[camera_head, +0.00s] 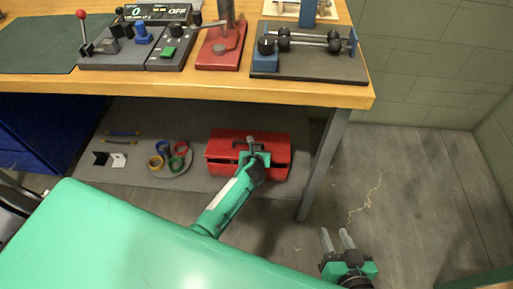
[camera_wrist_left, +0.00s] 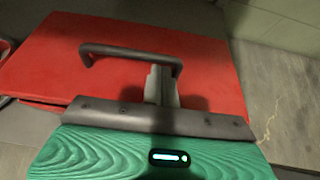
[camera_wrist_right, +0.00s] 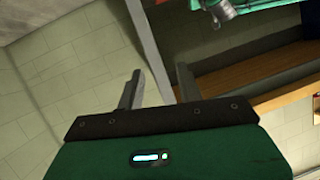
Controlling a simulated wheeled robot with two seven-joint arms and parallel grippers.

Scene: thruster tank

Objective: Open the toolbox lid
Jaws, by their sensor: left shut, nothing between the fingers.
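The red toolbox (camera_head: 278,148) stands on the grey mat under the workbench. Its red lid (camera_wrist_left: 215,65) and dark arched handle (camera_wrist_left: 125,50) fill much of the left wrist view. My left gripper (camera_head: 252,142) is over the toolbox, fingers shut and empty. In the left wrist view its fingertips (camera_wrist_left: 158,72) are close to the handle bar, near its right end; whether they touch it or reach under it I cannot tell. A dark band shows along the toolbox front; I cannot tell how far the lid is raised. My right gripper (camera_head: 337,238) is open and empty, right of the bench leg.
The workbench (camera_head: 190,88) overhangs the toolbox, with its grey leg (camera_head: 323,165) to the right. Colored tape rolls (camera_head: 170,157) and small brackets (camera_head: 108,159) lie left of the toolbox. The floor right of the leg (camera_head: 420,180) is clear.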

